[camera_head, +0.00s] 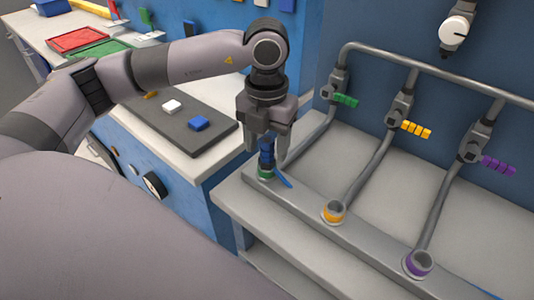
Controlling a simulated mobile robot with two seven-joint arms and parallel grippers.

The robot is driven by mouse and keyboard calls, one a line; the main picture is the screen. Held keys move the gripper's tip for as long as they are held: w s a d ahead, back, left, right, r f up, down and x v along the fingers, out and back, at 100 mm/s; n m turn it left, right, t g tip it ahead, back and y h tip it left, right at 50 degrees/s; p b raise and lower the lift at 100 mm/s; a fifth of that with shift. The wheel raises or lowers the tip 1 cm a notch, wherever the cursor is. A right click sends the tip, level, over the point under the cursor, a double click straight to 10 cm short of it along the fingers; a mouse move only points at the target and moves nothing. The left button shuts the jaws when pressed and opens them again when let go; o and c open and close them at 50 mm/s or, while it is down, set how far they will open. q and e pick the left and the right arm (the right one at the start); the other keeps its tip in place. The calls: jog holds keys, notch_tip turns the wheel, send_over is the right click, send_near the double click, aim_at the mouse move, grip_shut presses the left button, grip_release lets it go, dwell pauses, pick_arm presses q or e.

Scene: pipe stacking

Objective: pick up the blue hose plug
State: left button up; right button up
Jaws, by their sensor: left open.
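The blue hose plug (267,158) stands upright at the green-ringed pipe opening (265,173), at the left end of the grey rail. A thin blue strip (284,180) sticks out beside it. My left gripper (266,145) points down from above, with its open fingers on either side of the plug's upper part. The top of the plug is partly hidden by the gripper, and I cannot tell whether the fingers touch it. My right gripper is not in view.
An orange-ringed opening (334,212) and a purple-ringed opening (418,263) lie along the rail. Pipes with green (346,100), yellow (416,129) and purple (499,166) handles rise behind. A dark board (185,134) with small blocks lies on the left bench.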

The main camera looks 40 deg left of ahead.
pick_arm(q)
grip_shut()
jog(key=shift+r, duration=0.1)
notch_tip(320, 180, up, 10)
dwell(0.5)
jog(key=shift+r, duration=0.1)
notch_tip(320, 180, up, 8)
jog(key=p, duration=0.7)
